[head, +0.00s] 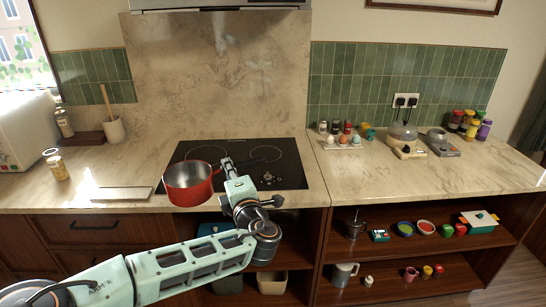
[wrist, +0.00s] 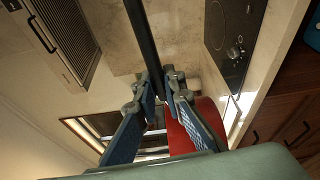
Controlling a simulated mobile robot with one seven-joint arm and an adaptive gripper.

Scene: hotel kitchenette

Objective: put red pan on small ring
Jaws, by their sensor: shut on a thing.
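The red pan (head: 188,186) hangs over the front left of the black hob (head: 292,176), upright or nearly so, its inside facing up. Its dark handle (head: 256,161) points right. My gripper (head: 227,164) is shut on this handle. In the wrist view the handle (wrist: 143,40) runs between the fingers (wrist: 162,82), and part of the red pan (wrist: 205,122) shows behind them. The hob has a larger ring (head: 208,154) at back left and a smaller ring (head: 266,153) at back right; both look empty. The front of the hob is partly hidden by the pan and arm.
Knobs (head: 268,178) sit at the hob's front right. A flat board (head: 121,193) lies on the counter left of the pan. Eggs and jars (head: 343,138) stand right of the hob, with clear counter (head: 350,178) in front. An extractor hood (head: 220,4) is overhead.

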